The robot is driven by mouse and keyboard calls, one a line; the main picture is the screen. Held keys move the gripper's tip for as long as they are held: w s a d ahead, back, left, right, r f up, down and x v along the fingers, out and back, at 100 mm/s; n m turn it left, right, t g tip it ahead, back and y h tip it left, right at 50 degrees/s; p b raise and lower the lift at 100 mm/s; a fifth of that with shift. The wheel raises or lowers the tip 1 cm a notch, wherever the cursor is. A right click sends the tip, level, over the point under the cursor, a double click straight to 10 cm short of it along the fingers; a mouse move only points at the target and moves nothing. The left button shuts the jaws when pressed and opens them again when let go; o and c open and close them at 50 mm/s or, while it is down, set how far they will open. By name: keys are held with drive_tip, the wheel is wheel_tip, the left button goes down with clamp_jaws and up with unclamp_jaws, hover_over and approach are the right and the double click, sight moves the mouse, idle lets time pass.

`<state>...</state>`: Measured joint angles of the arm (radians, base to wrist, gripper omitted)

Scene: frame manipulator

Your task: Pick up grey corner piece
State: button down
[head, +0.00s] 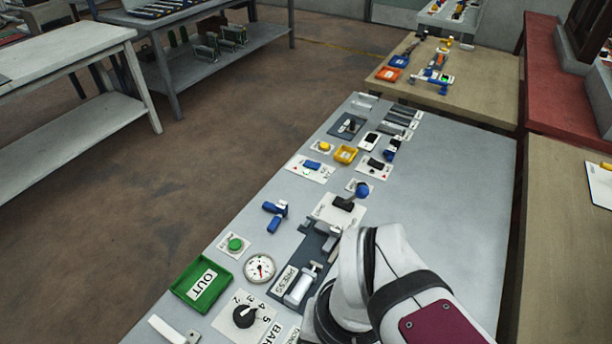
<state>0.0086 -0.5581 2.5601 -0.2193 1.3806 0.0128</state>
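I cannot clearly pick out a grey corner piece. Grey blocks (326,236) sit on a dark fixture by the PRESS label, and several grey bars (400,122) lie in a row at the far end. Either group is too small to tell whether it holds a corner piece. My white and black arm stands over the near right of the bench. My gripper does not show.
A green OUT tray (203,284), a round gauge (260,268), a green button (235,244) and a numbered dial (245,316) line the near left. The bench's right side is bare.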

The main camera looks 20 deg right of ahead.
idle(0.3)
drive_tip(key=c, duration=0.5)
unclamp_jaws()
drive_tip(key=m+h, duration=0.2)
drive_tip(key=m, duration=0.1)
hover_over(336, 228)
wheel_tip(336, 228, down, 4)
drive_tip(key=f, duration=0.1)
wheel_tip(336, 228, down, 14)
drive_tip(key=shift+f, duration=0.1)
